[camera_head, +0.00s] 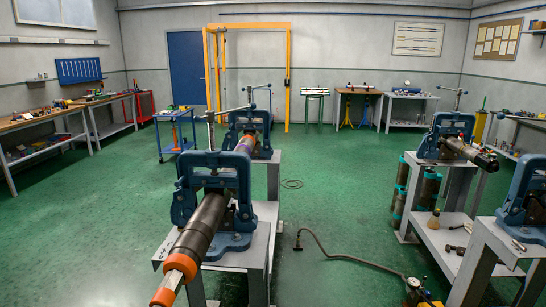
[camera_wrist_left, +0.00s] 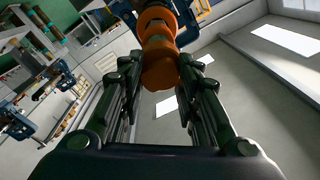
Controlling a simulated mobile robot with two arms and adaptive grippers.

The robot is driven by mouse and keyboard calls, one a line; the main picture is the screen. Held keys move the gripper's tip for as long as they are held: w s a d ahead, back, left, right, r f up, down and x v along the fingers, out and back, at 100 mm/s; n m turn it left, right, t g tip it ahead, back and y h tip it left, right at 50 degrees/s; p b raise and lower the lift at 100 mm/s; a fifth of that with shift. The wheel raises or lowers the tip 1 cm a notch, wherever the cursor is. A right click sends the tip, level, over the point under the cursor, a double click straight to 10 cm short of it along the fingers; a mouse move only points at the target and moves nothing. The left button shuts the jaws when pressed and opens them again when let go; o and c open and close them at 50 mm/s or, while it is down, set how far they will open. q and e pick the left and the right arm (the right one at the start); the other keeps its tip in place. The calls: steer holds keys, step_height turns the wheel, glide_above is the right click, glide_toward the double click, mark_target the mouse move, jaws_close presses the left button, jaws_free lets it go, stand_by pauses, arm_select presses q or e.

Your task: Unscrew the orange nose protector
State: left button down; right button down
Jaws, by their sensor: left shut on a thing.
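The orange nose protector (camera_head: 162,297) is at the near end of a dark tool (camera_head: 203,226), close to the bottom edge of the head view. The tool lies clamped in a blue pipe vise (camera_head: 232,242). An orange collar (camera_head: 180,264) sits behind the nose. In the left wrist view the orange nose protector (camera_wrist_left: 160,72) is between the two fingers of my left gripper (camera_wrist_left: 166,66), which is shut on it. The fingers hide part of its sides. My left gripper does not show in the head view, and my right gripper shows in neither view.
The vise stands on a grey stand (camera_head: 258,262). Another blue vise (camera_head: 249,130) is behind it. More vises stand at right, one holding a dark tool (camera_head: 466,151). A hose (camera_head: 345,257) lies on the green floor. The middle floor is mostly free.

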arm_select(q)
steer(key=s+r+g+p, duration=0.5)
steer(key=g+p, duration=0.7)
steer(key=p, duration=0.5)
steer(key=shift+a+y+p, duration=0.2)
steer(key=shift+y+p, duration=0.15)
steer(key=shift+y, duration=0.05)
stand_by(0.9)
steer(key=g, duration=0.6)
steer(key=shift+y, duration=0.3)
